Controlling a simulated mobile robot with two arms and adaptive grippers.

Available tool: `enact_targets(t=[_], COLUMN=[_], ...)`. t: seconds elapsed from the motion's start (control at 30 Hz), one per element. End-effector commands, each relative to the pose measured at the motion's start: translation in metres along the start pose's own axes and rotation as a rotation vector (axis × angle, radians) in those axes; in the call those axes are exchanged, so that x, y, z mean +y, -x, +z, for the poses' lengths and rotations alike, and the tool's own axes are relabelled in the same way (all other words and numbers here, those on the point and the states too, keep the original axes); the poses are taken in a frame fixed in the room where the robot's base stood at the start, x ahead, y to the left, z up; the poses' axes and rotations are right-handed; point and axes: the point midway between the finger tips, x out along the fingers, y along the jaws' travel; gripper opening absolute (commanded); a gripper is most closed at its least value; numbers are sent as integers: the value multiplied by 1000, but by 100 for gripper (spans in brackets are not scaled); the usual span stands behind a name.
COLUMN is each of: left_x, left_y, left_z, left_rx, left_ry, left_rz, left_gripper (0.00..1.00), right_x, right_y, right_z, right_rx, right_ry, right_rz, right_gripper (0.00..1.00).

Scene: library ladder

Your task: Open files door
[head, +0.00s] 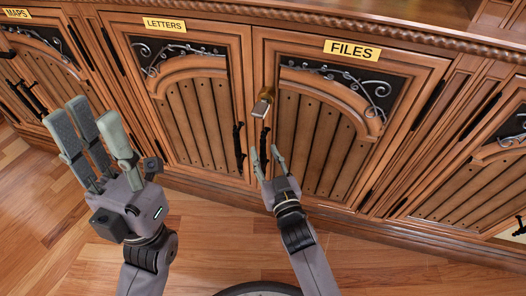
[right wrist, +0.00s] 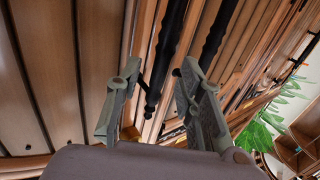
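The files door (head: 318,148) is a shut wooden cabinet door with a yellow FILES label (head: 352,50) above it. Its black bar handle (head: 265,138) is on its left edge. A brass and silver lock-like piece (head: 262,106) sits just above the handle. My right gripper (head: 268,158) is open at the handle's lower part. In the right wrist view its fingers (right wrist: 155,105) stand apart, with the lower end of a black bar handle (right wrist: 166,55) showing between and beyond them; contact cannot be told. My left gripper (head: 85,125) is open and empty, in front of the cabinets at left.
The LETTERS door (head: 190,110) is shut, with its black handle (head: 239,148) close left of the files handle. The MAPS cabinet (head: 30,70) is at far left, another cabinet door (head: 470,180) at right. Wooden floor (head: 200,240) is clear in front. A green plant (right wrist: 265,130) shows in the wrist view.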

Motion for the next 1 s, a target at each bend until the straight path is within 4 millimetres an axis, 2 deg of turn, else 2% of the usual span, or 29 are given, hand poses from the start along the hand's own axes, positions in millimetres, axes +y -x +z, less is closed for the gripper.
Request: enact_targets(t=[0.03,0.2,0.53,1.0], left_x=[0,0,0,0], left_y=[4,8,8,8], left_z=[2,4,4,4], left_rx=[-8,-10,-12,-13], left_ry=[0,-1,-1,0], left_rz=[0,0,0,0], left_gripper=[33,33,33,33], right_x=[0,0,0,0], right_y=[-8,-23,-26,-26], right_z=[2,1,0,0], right_rx=[1,0,-2,-1], right_ry=[0,-1,-1,0], right_rz=[0,0,0,0], right_gripper=[35,35,35,4])
